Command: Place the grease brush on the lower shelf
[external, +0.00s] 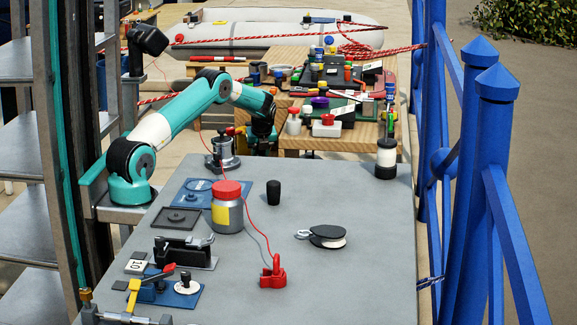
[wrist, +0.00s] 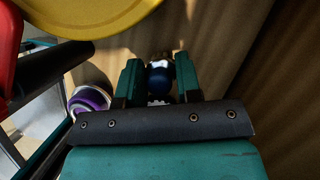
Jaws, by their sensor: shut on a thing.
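My gripper (external: 262,137) hangs low at the near left edge of the wooden bench, beyond the grey table, its fingers unclear in the external view. In the wrist view my gripper (wrist: 160,72) has its two teal fingers around a small dark blue rounded piece (wrist: 160,80) with a pale tan end. It is probably the grease brush, seen end-on; most of it is hidden. A grey rack with several shelves (external: 22,165) stands at the left of the external view. I cannot tell which surface is the lower shelf.
The wooden bench (external: 340,142) is crowded with tools, jars and red rope. The grey table (external: 360,285) holds a red-lidded can (external: 228,210), a black cylinder and a spool. Blue railing (external: 490,180) bounds the right. A yellow round thing (wrist: 85,14) is close in the wrist view.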

